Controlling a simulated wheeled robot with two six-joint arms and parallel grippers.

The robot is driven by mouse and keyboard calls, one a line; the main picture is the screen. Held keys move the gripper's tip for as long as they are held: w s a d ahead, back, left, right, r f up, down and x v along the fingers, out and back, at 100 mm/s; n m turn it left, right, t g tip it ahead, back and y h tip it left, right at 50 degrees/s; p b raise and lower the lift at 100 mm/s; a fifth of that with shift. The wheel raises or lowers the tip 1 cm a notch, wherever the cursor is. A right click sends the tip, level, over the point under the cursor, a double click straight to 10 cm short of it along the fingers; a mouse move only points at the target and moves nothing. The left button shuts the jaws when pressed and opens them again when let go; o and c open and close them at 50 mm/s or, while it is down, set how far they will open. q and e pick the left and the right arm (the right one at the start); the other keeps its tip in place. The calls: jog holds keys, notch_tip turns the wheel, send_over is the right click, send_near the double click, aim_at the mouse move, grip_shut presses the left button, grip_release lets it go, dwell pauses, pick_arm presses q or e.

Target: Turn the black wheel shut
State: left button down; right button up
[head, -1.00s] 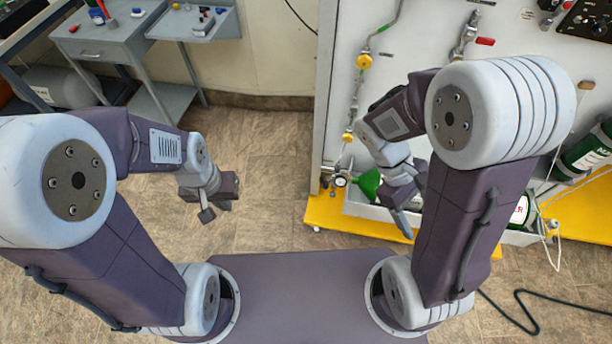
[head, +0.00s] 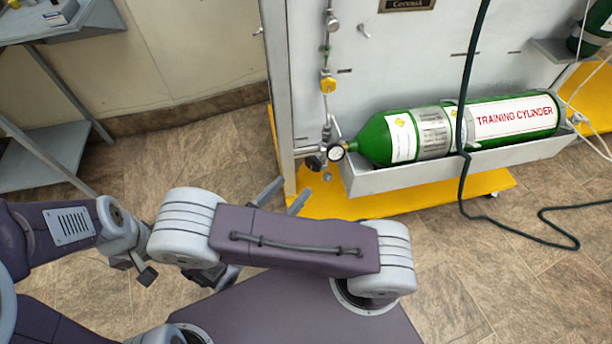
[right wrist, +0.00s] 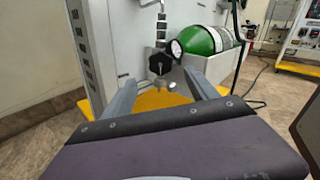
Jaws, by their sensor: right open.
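The black wheel (head: 315,162) sits on the valve at the left end of the green training cylinder (head: 385,140), beside a round gauge (head: 336,153). My right gripper (head: 284,197) is open and empty, just short of the wheel, to its lower left in the head view. In the right wrist view the black wheel (right wrist: 160,63) shows ahead, beyond and between the two open fingers (right wrist: 160,86), apart from both. My left gripper (head: 147,274) is low at the left, partly hidden behind my right arm, and its opening is unclear.
The cylinder lies in a grey trough (head: 440,172) on a panel with a yellow base (head: 370,207). A pipe with a yellow fitting (head: 327,84) rises above the wheel. A dark hose (head: 462,100) hangs across the cylinder. A grey cart (head: 55,150) stands at left; floor between is clear.

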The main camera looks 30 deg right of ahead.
aim_at(311, 166)
jog(key=b+x, duration=0.3)
jog(key=x, duration=0.5)
jog(key=shift+s+f+b, duration=0.1)
jog(key=shift+b, duration=0.25)
jog(key=shift+w+d+r, duration=0.2)
jog(key=shift+w+d, duration=0.15)
jog(key=shift+d, duration=0.2)
jog(key=c, duration=1.4)
jog(key=shift+o, duration=0.2)
